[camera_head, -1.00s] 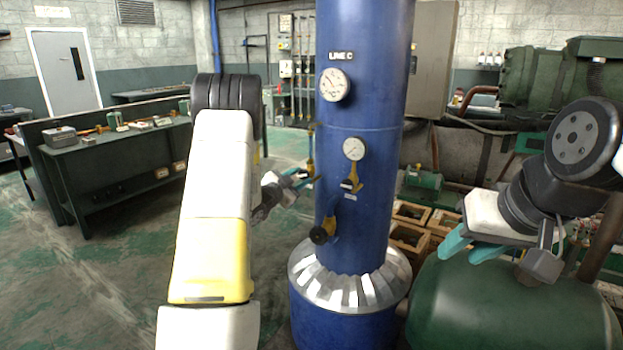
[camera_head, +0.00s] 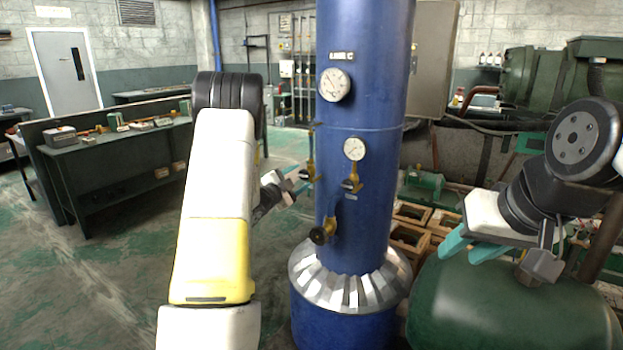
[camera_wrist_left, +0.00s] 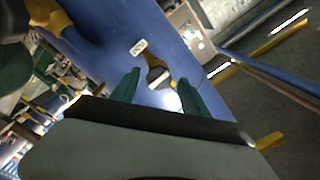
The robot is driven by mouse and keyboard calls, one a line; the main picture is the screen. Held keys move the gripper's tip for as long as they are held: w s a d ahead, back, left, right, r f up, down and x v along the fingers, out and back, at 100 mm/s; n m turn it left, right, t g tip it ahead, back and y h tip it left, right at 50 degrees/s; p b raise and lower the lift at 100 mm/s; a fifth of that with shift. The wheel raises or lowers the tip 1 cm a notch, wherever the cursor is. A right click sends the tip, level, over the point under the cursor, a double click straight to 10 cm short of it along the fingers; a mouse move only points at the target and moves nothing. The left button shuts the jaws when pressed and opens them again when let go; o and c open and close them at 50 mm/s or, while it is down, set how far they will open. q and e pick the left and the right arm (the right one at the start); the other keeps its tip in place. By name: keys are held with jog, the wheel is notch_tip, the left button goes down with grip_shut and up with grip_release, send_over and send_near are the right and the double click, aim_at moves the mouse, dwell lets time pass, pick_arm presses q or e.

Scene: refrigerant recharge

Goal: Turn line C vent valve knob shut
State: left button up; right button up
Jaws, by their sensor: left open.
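The blue column (camera_head: 362,100) labelled LINE C carries several brass valves in the head view. One valve (camera_head: 309,168) is on its left edge, one (camera_head: 351,181) below the lower gauge, and one with a round black knob (camera_head: 318,236) is lower down. Their small tags are unreadable, so I cannot tell which is the vent valve. My left gripper (camera_head: 299,182) is open beside the left-edge valve. In the left wrist view, a brass valve (camera_wrist_left: 157,75) shows beyond and between its teal fingers, partly hidden. My right gripper (camera_head: 472,246) is open and empty, right of the column.
Two round gauges (camera_head: 334,85) (camera_head: 354,149) are on the column. A green tank (camera_head: 500,310) stands front right, below my right gripper. Wooden crates (camera_head: 411,232) are behind it. A workbench (camera_head: 120,150) stands at the left, with open floor before it.

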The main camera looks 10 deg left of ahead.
pick_arm(q)
jog(key=v, duration=0.6)
jog(key=shift+s, duration=0.2)
jog(key=shift+r, duration=0.1)
jog(key=s+r+n+g+y, duration=0.3)
jog(key=s+r+n+y, duration=0.4)
jog(key=r, duration=0.3)
jog(key=s+d+n+g+h, duration=0.1)
jog(key=s+d+n+g, duration=0.1)
jog(key=s, duration=0.8)
jog(key=s+d+n+g+h, duration=0.1)
jog(key=s+d, duration=0.4)
jog(key=s, duration=0.5)
jog(key=s+d+n+g+h, duration=0.1)
jog(key=s+d+n+g, duration=0.2)
jog(key=s, duration=0.7)
jog(key=shift+s+d+f+n+g, duration=0.25)
jog(key=shift+n+g, duration=0.25)
jog(key=shift+g, duration=0.4)
jog(key=shift+w, duration=0.1)
